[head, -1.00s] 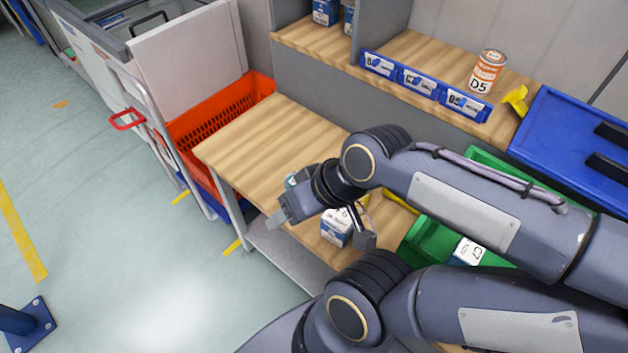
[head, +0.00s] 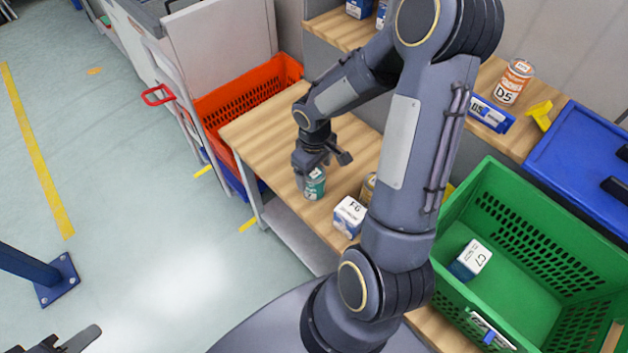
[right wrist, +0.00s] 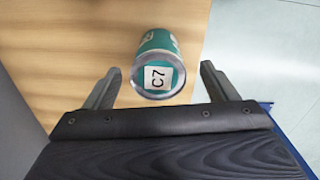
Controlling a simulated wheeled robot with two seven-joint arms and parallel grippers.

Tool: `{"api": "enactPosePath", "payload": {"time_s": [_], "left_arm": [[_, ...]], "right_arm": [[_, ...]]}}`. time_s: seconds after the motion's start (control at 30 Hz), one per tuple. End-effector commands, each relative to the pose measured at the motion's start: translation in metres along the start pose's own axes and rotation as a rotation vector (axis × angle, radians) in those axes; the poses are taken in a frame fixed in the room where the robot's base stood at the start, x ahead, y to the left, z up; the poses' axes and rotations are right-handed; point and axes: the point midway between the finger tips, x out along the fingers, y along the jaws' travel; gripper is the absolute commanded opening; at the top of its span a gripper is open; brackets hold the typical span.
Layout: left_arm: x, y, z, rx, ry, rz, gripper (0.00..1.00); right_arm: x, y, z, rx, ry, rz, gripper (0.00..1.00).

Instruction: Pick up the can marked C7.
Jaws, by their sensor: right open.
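The can marked C7 (head: 315,184) is teal with silver rims and stands on the wooden table near its front edge. In the right wrist view, the can (right wrist: 160,45) shows its end with a white C7 label. My right gripper (head: 312,172) is over the can, pointing down. In the right wrist view the right gripper (right wrist: 159,82) is open, with one finger on each side of the can and gaps to both. My left gripper (head: 65,342) shows only partly at the bottom left corner, away from the table; its jaw opening is unclear.
A white-and-blue box marked FG (head: 349,215) and a partly hidden tan can (head: 368,188) stand nearby. A green crate (head: 545,240) holds a box also marked C7 (head: 471,259). An orange crate (head: 240,105) is behind the table. A D5 can (head: 513,82) stands on the shelf.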

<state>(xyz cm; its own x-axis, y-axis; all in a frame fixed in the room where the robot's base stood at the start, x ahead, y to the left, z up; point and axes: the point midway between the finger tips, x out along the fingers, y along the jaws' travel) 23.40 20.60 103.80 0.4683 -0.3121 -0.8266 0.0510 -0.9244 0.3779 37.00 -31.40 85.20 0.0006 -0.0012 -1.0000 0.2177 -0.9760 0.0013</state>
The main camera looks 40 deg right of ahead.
Motion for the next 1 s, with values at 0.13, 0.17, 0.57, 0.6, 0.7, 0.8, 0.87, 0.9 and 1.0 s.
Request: {"api": "enactPosePath", "payload": {"time_s": [0.13, 0.17, 0.57, 0.6, 0.7, 0.8, 0.87, 0.9, 1.0], "left_arm": [[-0.002, 0.001, -0.001, 0.0, 0.0, 0.0, 0.36], [-0.002, 0.001, -0.001, 0.0, 0.0, 0.0, 0.36], [-0.003, 0.001, -0.001, 0.0, 0.0, 0.0, 0.36], [-0.003, 0.001, -0.001, 0.0, 0.0, 0.0, 0.36], [-0.003, 0.001, -0.001, 0.0, 0.0, 0.0, 0.36], [-0.003, 0.001, -0.001, 0.0, 0.0, 0.0, 0.36], [-0.003, 0.001, -0.001, 0.0, 0.0, 0.0, 0.36], [-0.003, 0.001, -0.001, 0.0, 0.0, 0.0, 0.36], [-0.003, 0.001, -0.001, 0.0, 0.0, 0.0, 0.36]], "right_arm": [[0.018, 0.0, -0.001, 0.0, -0.005, -0.004, 0.79], [0.023, 0.001, -0.001, 0.001, -0.004, -0.004, 0.79], [0.057, 0.003, -0.004, 0.002, 0.001, -0.001, 0.79], [0.057, 0.003, -0.004, 0.002, 0.001, -0.001, 0.79], [0.057, 0.003, -0.004, 0.002, 0.0, -0.001, 0.77], [0.057, 0.003, -0.004, 0.002, 0.0, -0.001, 0.64], [0.057, 0.003, -0.004, 0.002, 0.0, -0.001, 0.56], [0.057, 0.003, -0.004, 0.002, 0.0, -0.001, 0.5], [0.057, 0.003, -0.004, 0.002, 0.0, -0.001, 0.37]]}}
